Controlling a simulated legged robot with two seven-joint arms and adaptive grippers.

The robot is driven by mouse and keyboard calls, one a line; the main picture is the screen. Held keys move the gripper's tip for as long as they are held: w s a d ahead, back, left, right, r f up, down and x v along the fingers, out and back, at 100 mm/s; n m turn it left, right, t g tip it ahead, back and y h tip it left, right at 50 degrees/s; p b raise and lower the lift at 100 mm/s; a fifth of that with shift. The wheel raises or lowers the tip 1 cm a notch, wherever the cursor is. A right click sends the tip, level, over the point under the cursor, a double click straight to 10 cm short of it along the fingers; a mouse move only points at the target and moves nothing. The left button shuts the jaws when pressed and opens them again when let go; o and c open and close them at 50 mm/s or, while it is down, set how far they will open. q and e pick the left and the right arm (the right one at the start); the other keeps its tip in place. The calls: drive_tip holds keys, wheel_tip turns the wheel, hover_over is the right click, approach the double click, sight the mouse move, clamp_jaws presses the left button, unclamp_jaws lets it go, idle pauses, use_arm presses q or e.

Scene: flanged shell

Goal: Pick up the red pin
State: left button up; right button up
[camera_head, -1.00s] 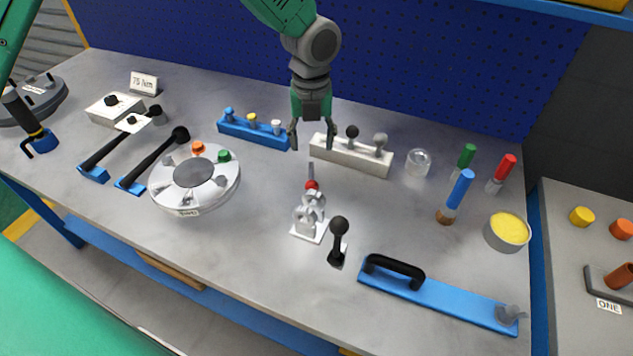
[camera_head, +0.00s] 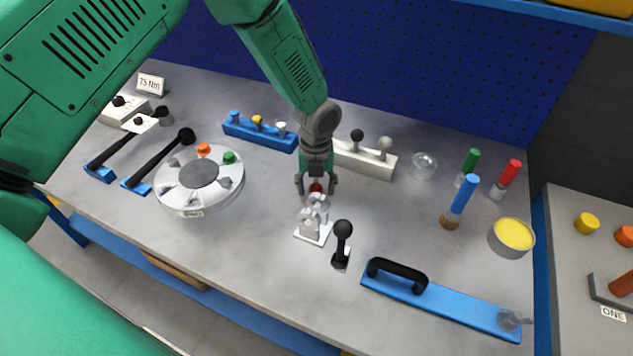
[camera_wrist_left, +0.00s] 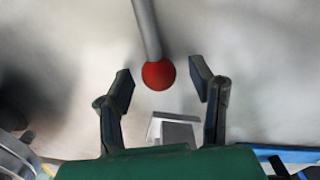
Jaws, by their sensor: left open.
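The red pin has a round red head and a grey shaft. In the head view its red head (camera_head: 316,187) shows between the fingers of my left gripper (camera_head: 316,184), just behind a clear and grey fixture on a white base (camera_head: 312,233). In the left wrist view the red head (camera_wrist_left: 158,74) lies between and slightly beyond the fingertips of my open left gripper (camera_wrist_left: 160,88), with the grey shaft running up the picture. A gap shows on both sides, so no finger touches it. My right gripper is not in view.
A black-knobbed lever (camera_head: 342,240) stands just right of the fixture. A white block with knobs (camera_head: 365,160) is behind. A round white dial (camera_head: 199,180) is at left, a blue bar with a black handle (camera_head: 440,305) at front right.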

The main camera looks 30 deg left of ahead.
use_arm(q)
drive_tip(key=shift+f, duration=0.2)
clamp_jaws()
drive_tip(key=shift+r, duration=0.15)
